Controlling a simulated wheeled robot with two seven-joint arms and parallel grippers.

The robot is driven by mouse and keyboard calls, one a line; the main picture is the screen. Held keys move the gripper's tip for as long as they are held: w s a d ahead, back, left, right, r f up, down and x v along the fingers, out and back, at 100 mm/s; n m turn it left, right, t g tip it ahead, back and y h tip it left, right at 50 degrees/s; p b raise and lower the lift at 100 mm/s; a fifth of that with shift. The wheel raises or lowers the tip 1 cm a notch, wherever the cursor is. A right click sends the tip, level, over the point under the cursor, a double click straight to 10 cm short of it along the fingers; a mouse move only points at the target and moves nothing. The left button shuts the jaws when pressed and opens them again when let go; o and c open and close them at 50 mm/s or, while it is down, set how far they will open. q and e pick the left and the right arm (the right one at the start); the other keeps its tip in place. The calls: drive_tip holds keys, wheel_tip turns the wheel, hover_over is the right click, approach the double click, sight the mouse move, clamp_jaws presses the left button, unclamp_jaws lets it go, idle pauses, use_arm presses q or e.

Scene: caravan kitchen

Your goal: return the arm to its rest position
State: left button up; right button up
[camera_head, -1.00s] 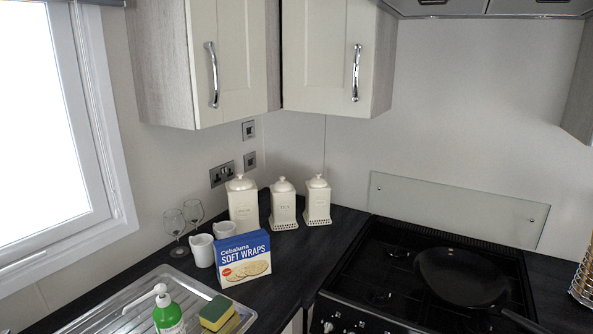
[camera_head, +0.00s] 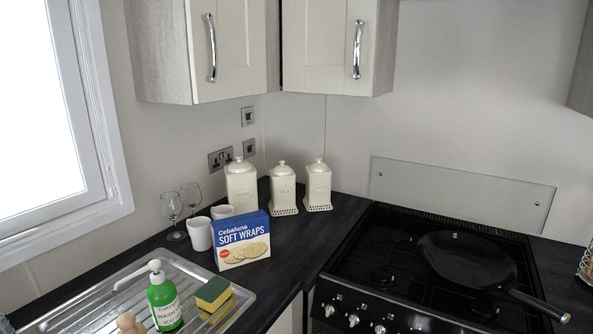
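Neither of my arms nor grippers can be made out in the head view. The view takes in the kitchen corner, with the worktop (camera_head: 290,262), the sink drainer (camera_head: 120,290) and the hob (camera_head: 365,275). The blue and white soft wraps box (camera_head: 242,241) stands upright on the worktop, in front of two white mugs (camera_head: 199,234).
A green wash-up bottle (camera_head: 163,302) and a sponge (camera_head: 213,293) are on the drainer. A black pan (camera_head: 468,260) sits on the hob, its handle pointing front right. Three cream canisters (camera_head: 283,190) and two wine glasses (camera_head: 172,212) stand behind. Cupboards (camera_head: 335,45) hang above.

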use_arm(q)
clamp_jaws()
idle(1.6)
